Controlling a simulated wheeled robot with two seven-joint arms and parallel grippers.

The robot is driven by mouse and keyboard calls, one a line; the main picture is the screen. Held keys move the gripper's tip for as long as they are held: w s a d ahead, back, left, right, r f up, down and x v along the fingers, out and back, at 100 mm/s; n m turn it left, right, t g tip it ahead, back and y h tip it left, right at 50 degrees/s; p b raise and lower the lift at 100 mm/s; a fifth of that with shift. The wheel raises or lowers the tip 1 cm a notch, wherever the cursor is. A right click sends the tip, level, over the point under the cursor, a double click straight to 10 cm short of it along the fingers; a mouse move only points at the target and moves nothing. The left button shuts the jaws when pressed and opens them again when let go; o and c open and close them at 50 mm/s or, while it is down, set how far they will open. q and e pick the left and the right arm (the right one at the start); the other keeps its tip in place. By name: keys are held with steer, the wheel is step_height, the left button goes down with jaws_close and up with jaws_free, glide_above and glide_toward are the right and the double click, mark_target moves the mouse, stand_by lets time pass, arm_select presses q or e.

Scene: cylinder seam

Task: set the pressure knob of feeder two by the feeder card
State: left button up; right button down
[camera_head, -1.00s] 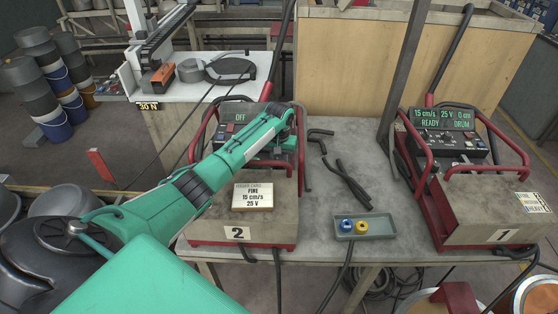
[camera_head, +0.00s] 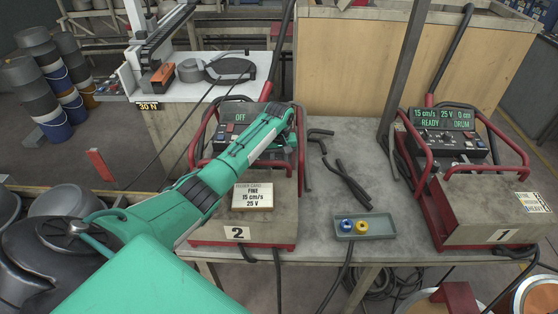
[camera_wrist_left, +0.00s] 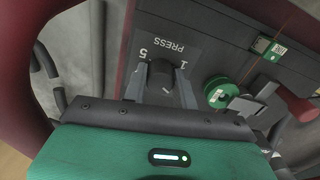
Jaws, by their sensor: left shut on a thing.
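Feeder two (camera_head: 274,182) stands on the table with a "2" plate on its front, and its display (camera_head: 240,117) reads OFF. The feeder card (camera_head: 252,197) on its top reads FINE, 15 cm/s, 25 V. My left arm reaches over the feeder to its panel. In the left wrist view the dark pressure knob (camera_wrist_left: 161,74) sits under the label PRESS, with 5 and 1 marked beside it. My left gripper (camera_wrist_left: 161,88) is shut on this knob, one finger on each side. In the head view the knob is hidden behind my arm. My right gripper is not in view.
Feeder one (camera_head: 490,205) stands at the right, its display reading 15 cm/s, 25 V, READY, DRUM. A grey tray (camera_head: 376,234) with a blue and a yellow ring lies between the feeders. Black hex keys (camera_head: 346,182) lie behind it. Red guard bars (camera_head: 303,150) flank feeder two's panel.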

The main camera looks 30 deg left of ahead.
arm_select(q)
steer(key=shift+r, duration=0.15)
steer(key=o, duration=1)
steer(key=shift+w+r+b, duration=0.1)
steer(key=shift+r+b, duration=0.25)
steer(key=shift+r, duration=0.1)
step_height(320, 180, up, 9)
steer(key=b, duration=0.3)
steer(key=shift+b, duration=0.35)
step_height(320, 180, up, 4)
steer(key=shift+f+p, duration=0.1)
steer(key=shift+p, duration=0.2)
